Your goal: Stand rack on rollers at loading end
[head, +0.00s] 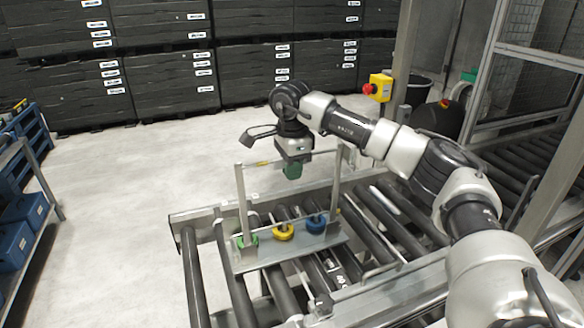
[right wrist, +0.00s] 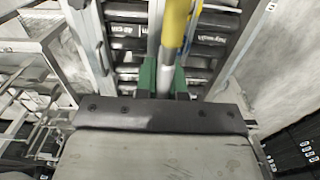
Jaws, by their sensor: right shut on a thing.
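The rack (head: 243,205) is a metal frame with two uprights, a top bar and a flat base. Green (head: 248,241), yellow (head: 283,232) and blue (head: 316,223) round pieces sit along its base. It is upright over the rollers (head: 238,290) at the conveyor's near-left end; I cannot tell whether its base touches them. My right gripper (head: 292,172) is shut on the top bar, between the uprights. In the right wrist view the bar (right wrist: 174,30), partly yellow, runs between the green fingers (right wrist: 163,80). My left gripper is out of view.
The conveyor's metal end plate (head: 195,213) borders open floor (head: 130,190). A red and yellow stop button (head: 378,88) is on a post behind my right arm. A wire-mesh guard (head: 535,85) stands at right. A shelf with blue bins (head: 22,215) is at left.

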